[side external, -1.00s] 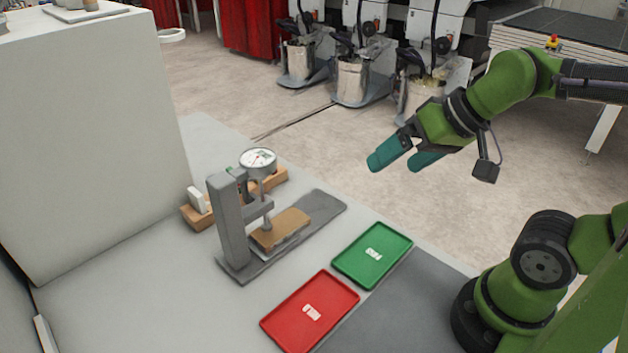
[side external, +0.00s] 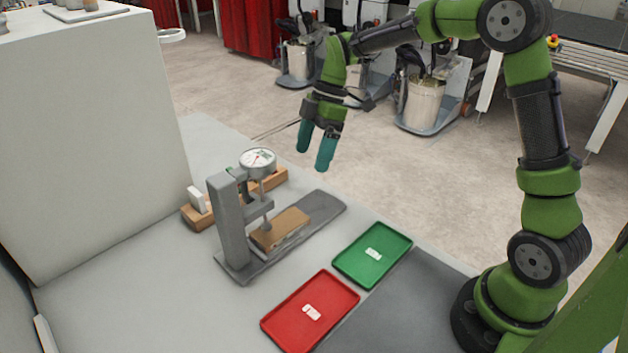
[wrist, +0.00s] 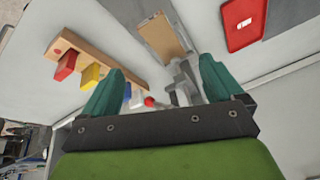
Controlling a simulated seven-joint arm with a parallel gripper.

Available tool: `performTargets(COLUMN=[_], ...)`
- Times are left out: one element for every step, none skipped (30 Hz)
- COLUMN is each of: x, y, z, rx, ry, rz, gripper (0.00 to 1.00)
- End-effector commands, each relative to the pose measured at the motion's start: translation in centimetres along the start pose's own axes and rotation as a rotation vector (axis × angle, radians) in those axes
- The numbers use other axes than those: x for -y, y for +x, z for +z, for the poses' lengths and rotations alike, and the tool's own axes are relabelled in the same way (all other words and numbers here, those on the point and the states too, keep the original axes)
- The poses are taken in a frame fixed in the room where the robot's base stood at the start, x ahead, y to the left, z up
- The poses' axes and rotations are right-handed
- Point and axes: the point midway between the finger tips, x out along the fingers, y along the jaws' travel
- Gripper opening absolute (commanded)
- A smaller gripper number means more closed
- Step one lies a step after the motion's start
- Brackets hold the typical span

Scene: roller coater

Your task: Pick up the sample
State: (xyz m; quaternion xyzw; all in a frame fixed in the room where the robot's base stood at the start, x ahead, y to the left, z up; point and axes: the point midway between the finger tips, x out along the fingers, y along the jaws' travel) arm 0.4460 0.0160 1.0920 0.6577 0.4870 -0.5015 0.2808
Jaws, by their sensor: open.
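The likely sample, a flat tan-brown rectangular piece (side external: 281,228), lies on the base of a grey dial-gauge stand (side external: 230,220), below its probe. It also shows at the top of the wrist view (wrist: 163,36). My gripper (side external: 314,158) is open and empty, its teal fingers pointing down. It is well above the work surface, up and to the right of the gauge in the side view. In the wrist view the open fingers (wrist: 163,68) frame part of the stand.
A green tray (side external: 350,262) and a red tray (side external: 278,322) lie right of and in front of the stand, each with a white label. A wooden rack (side external: 277,177) holding colored blocks stands behind the gauge. A large pale box (side external: 90,130) is at left.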

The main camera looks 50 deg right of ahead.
Motion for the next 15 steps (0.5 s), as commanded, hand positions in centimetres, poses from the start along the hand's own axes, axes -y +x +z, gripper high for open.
performTargets(x=[-0.3,-0.4,-0.4,-0.3,-0.2,-0.1,-0.1,0.0,0.0,0.0,0.0,0.1,0.1,0.1,0.2], y=[-0.3,-0.6,-1.0,-1.1,-1.1,-1.1,-1.1,-1.0,-0.8,-0.5,-0.2,0.4,0.9,1.6,2.5], z=[-0.5,-0.7,-0.9,-1.0,-1.0,-1.0,-1.0,-1.0,-1.1,-1.1,-1.0,-1.0,-1.0,-1.1,-1.1], rx=[-0.01,-0.014,-0.018,-0.02,-0.021,-0.022,-0.023,-0.024,-0.024,-0.024,-0.023,-0.023,-0.023,-0.024,-0.022], ry=[-0.089,-0.142,-0.203,-0.24,-0.272,-0.306,-0.326,-0.34,-0.356,-0.362,-0.365,-0.367,-0.367,-0.366,-0.366], rz=[-0.003,-0.003,-0.001,-0.003,-0.008,-0.012,-0.014,-0.016,-0.017,-0.018,-0.018,-0.02,-0.02,-0.02,-0.022], gripper=[0.94,0.94,0.94,0.94,0.94,0.94,0.94,0.94,0.94,0.94,0.94,0.94,0.94,0.94,0.94])
